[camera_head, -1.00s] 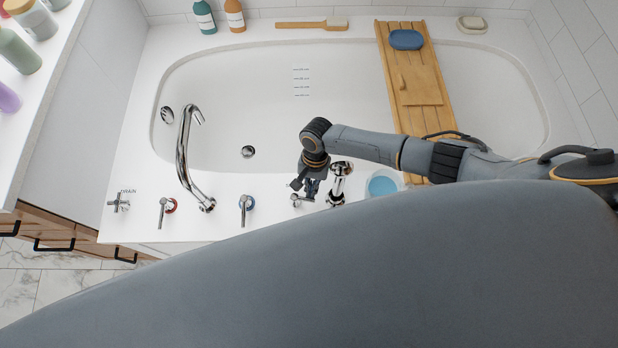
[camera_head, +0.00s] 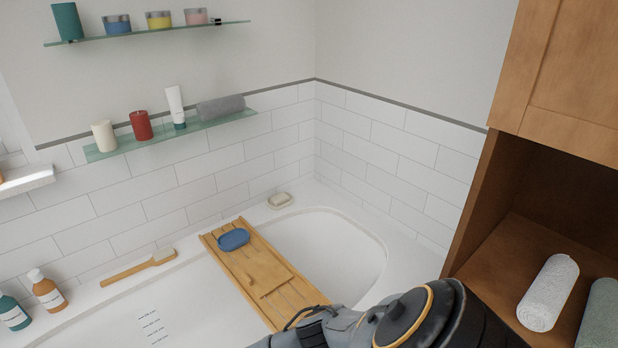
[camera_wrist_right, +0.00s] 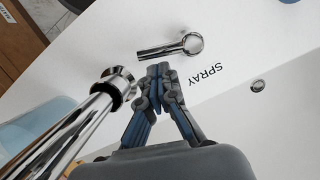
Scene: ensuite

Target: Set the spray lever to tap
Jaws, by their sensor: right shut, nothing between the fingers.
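The chrome spray lever (camera_wrist_right: 163,50) shows in the right wrist view, its bar pointing left from a round hub on the white tub deck. The black word SPRAY (camera_wrist_right: 205,73) is printed to the right of and below it. No word for tap is legible. My right gripper (camera_wrist_right: 158,71) is shut and empty, its fingertips just below the lever's bar in the picture. I cannot tell whether they touch it. The head view shows only part of my right arm at the bottom; the lever and right gripper are outside it. My left gripper is in neither view.
A chrome hand-shower fitting (camera_wrist_right: 88,120) stands close to the gripper's left, with a pale blue cup (camera_wrist_right: 25,132) beyond it. A wooden cabinet (camera_head: 560,75) stands at right.

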